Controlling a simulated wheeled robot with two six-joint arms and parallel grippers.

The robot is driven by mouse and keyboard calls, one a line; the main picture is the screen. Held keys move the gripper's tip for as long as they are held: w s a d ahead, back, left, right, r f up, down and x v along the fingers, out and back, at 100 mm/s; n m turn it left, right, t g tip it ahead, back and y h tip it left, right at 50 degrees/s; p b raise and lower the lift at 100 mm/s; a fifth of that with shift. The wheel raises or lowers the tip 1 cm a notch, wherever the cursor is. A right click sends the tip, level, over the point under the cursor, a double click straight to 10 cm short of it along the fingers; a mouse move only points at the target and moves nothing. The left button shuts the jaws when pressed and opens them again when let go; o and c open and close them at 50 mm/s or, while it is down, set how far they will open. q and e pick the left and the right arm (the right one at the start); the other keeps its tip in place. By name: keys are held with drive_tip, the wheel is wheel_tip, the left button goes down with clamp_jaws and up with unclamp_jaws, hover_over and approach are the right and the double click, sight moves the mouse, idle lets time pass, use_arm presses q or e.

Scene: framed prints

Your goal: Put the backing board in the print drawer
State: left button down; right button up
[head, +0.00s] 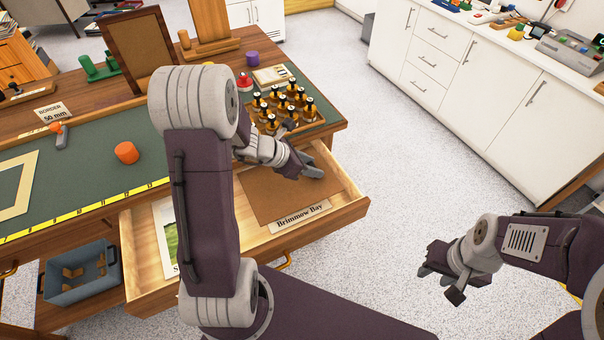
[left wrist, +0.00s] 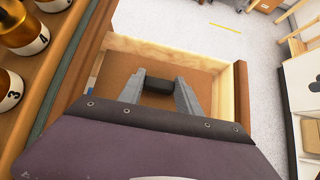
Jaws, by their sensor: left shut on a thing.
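The brown backing board (head: 265,192) lies flat inside the open print drawer (head: 357,205), in its right part; it also shows in the left wrist view (left wrist: 125,83). My left gripper (head: 312,168) reaches down over the drawer. In the left wrist view its fingers (left wrist: 160,86) are shut on a dark block that appears to be the board's grip. Whether the board touches the drawer floor is not clear. My right gripper (head: 447,276) is open and empty above the floor, to the right of the drawer.
A label reading "Brimmow Bay" (head: 300,217) lies at the drawer's front. A print (head: 168,235) is partly hidden behind my left arm. Several numbered bottles (head: 283,105) stand on the bench near the arm. A blue-grey bin (head: 80,275) sits below; floor to the right is clear.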

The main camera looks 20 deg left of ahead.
sight(279, 178)
use_arm(q)
drive_tip(key=shift+w+a+f, duration=0.35)
drive_tip(key=shift+a+f, duration=0.05)
drive_tip(key=shift+a, duration=0.25)
drive_tip(key=shift+w+a+f, duration=0.3)
drive_tip(key=shift+a+f, duration=0.1)
drive_tip(key=shift+a, duration=0.2)
wheel_tip(279, 178, down, 4)
drive_tip(key=shift+d+r+b, duration=0.1)
drive_tip(key=shift+r+b, duration=0.1)
drive_tip(key=shift+b, duration=0.6)
drive_tip(key=shift+f, duration=0.25)
drive_tip(key=c, duration=0.8)
unclamp_jaws()
drive_tip(key=shift+c, duration=0.2)
drive_tip(key=shift+s+a+r, duration=0.15)
drive_tip(key=shift+a+r, duration=0.05)
drive_tip(key=shift+r, duration=0.2)
drive_tip(key=p+v, duration=0.3)
drive_tip(key=v, duration=0.8)
drive_tip(key=shift+s+a+p, duration=0.1)
drive_tip(key=shift+s+p, duration=0.05)
drive_tip(key=shift+p, duration=0.15)
